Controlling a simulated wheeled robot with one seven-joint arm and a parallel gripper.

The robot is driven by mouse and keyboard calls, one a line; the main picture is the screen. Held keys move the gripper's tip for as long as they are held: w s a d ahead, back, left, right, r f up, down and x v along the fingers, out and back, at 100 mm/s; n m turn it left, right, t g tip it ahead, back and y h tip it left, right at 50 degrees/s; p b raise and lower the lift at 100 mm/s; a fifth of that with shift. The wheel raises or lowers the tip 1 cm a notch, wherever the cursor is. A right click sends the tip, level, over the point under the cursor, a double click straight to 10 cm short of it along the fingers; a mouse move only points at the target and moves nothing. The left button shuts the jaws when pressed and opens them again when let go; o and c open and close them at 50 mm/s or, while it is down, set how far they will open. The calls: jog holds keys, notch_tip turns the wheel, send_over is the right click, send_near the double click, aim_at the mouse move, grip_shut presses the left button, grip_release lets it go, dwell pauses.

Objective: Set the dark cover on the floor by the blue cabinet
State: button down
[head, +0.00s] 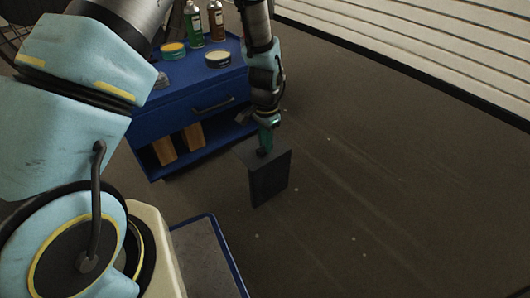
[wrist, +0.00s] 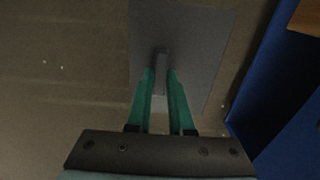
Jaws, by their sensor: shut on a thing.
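The dark cover (head: 270,180) is a flat, dark grey rectangular panel, held by its small handle close to the blue cabinet. In the wrist view the cover (wrist: 195,40) fills the upper middle, with its grey face and the handle between my green fingers. My gripper (head: 265,148) is shut on the handle; it also shows in the wrist view (wrist: 161,75). The blue cabinet (head: 200,120) stands just left of the cover, with a drawer above an open shelf; its blue side (wrist: 270,70) shows at the right of the wrist view. I cannot tell whether the cover touches the floor.
Spray bottles (head: 193,24) and tins (head: 218,59) stand on the cabinet top. Wooden blocks (head: 165,149) sit in its lower shelf. A blue-edged grey surface (head: 200,258) is at the bottom. A slatted light wall or door (head: 430,40) is behind. The floor (head: 370,180) at right is clear.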

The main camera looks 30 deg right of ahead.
jog(key=shift+f+b, duration=0.3)
jog(key=shift+f, duration=0.85)
jog(key=shift+f, duration=0.15)
jog(key=c, duration=0.8)
grip_release()
notch_tip(320, 180, up, 12)
jog(key=p, duration=0.5)
jog(key=shift+r, duration=0.2)
